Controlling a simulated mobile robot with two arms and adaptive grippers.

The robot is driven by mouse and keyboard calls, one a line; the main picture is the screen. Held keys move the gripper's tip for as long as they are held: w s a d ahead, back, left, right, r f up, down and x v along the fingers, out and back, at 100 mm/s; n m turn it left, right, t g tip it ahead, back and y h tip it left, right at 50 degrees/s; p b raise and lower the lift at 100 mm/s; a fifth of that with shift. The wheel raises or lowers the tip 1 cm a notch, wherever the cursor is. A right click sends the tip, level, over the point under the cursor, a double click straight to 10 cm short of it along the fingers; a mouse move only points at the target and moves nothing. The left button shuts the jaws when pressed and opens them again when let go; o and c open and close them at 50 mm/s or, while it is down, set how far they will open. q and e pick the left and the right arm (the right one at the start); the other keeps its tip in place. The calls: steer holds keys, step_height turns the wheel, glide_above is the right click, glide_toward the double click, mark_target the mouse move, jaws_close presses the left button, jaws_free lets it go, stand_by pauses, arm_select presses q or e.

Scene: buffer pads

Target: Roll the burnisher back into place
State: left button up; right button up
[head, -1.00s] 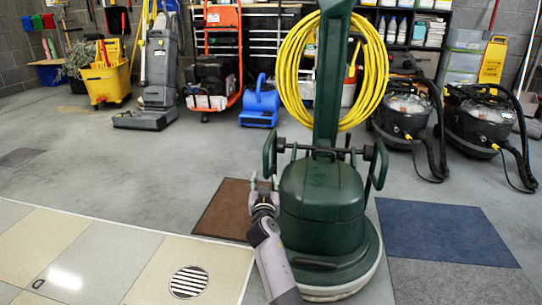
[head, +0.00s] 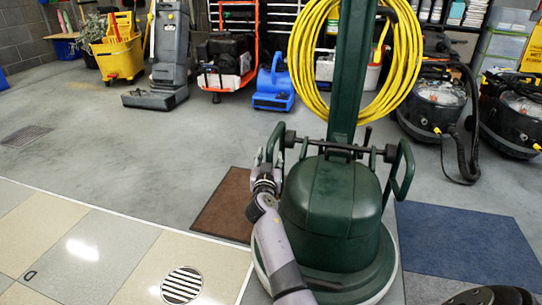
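The burnisher (head: 330,200) is a dark green floor machine with a round base, an upright column and a loop handle on each side. It stands upright on the floor, in the middle of the head view. The yellow cable (head: 403,60) hangs coiled around its column. My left gripper does not show.
A brown mat (head: 222,206) lies left of the burnisher and a blue mat (head: 465,240) right of it. A yellow mop bucket (head: 118,55), a blue blower (head: 272,88) and black vacuums (head: 437,103) stand behind. The grey floor at left is clear.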

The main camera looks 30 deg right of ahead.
steer(key=shift+c, duration=0.2)
jaws_close()
stand_by(0.6)
